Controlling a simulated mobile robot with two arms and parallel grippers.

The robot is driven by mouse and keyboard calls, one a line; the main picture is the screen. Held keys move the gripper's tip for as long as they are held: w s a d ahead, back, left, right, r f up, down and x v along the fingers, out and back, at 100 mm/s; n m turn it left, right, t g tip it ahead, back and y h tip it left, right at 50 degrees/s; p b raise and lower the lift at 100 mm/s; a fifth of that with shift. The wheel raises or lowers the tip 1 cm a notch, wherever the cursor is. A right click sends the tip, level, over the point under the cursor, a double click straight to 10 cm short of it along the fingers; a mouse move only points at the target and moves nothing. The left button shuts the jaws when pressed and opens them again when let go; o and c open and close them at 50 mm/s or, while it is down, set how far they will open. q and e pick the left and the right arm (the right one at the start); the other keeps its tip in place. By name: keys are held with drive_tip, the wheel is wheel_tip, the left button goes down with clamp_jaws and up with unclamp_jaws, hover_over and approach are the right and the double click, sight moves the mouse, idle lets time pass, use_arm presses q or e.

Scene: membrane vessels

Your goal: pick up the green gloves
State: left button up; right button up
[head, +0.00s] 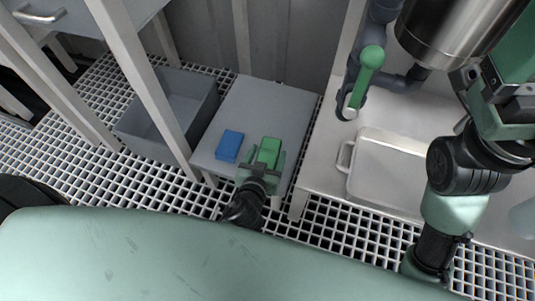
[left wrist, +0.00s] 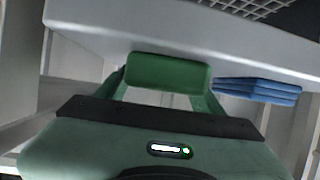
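The green gloves (head: 269,150) are a small green folded block at the near right part of a low grey table. My left gripper (head: 263,164) is at them, with one finger on each side. In the left wrist view the gloves (left wrist: 168,72) fill the space between the two fingertips (left wrist: 167,84). I cannot tell whether the fingers press on them or stand just apart, or whether the gloves are lifted. The undersides are hidden.
Blue folded gloves (head: 229,146) lie left of the green ones, also in the left wrist view (left wrist: 257,90). A grey bin (head: 136,135) stands left of the grey table (head: 278,96). A white tray (head: 388,170), a green-handled valve (head: 365,78) and a steel vessel (head: 440,30) are at the right.

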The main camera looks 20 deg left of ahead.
use_arm(q)
drive_tip(key=c, duration=0.9)
